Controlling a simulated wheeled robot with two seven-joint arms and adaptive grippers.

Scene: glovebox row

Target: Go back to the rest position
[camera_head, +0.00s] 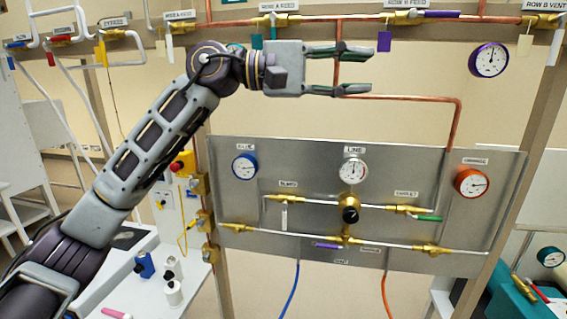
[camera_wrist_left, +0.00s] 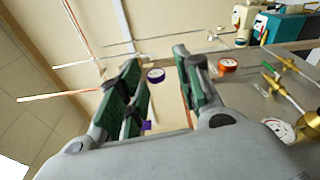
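My left gripper (camera_head: 352,70) is raised in front of the upper part of the panel frame, its two fingers spread apart and pointing right. My left arm reaches up to it from the lower left. In the left wrist view the same gripper (camera_wrist_left: 160,80) shows green finger pads with a clear gap and nothing held between them. A vertical copper pipe (camera_head: 338,33) runs behind the fingers in the head view; I cannot tell how far behind. My right gripper is in neither view.
The grey valve panel (camera_head: 330,258) with blue, white and orange gauges stands below the gripper. A row of tagged valves (camera_head: 408,17) runs along the top rail. A purple gauge (camera_head: 488,60) hangs at upper right. A white bench (camera_head: 190,292) with small parts is at lower left.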

